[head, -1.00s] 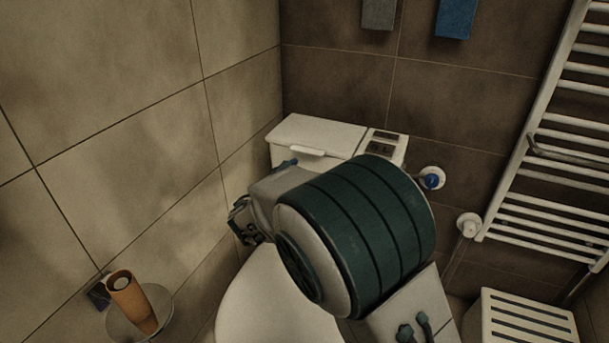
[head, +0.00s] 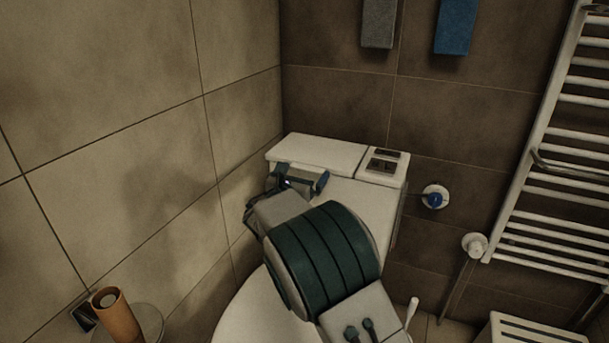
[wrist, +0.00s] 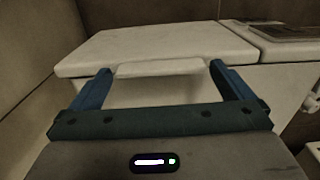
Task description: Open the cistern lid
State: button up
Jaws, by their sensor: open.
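The white cistern lid (head: 318,150) lies flat and closed on top of the cistern (head: 345,195) in the corner. In the wrist view the lid (wrist: 145,45) fills the upper middle, with a pale lip-like handle (wrist: 160,67) on its front edge. My gripper (head: 300,175) is in front of the lid's front edge in the head view. In the wrist view my gripper (wrist: 160,75) is open, its two blue fingers on either side of the handle. I cannot tell whether the fingers touch it. The handle is hidden by my gripper in the head view.
A flush button panel (head: 382,163) sits right of the lid. A blue-knobbed valve (head: 434,198) is on the right wall, near a white towel radiator (head: 560,190). The tiled left wall is close to my gripper. An orange roll (head: 115,318) stands at lower left.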

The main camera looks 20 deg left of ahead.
jog(key=shift+w, duration=0.5)
jog(key=c, duration=1.1)
jog(key=shift+r, duration=0.1)
jog(key=shift+r+p, duration=0.15)
jog(key=shift+p, duration=0.15)
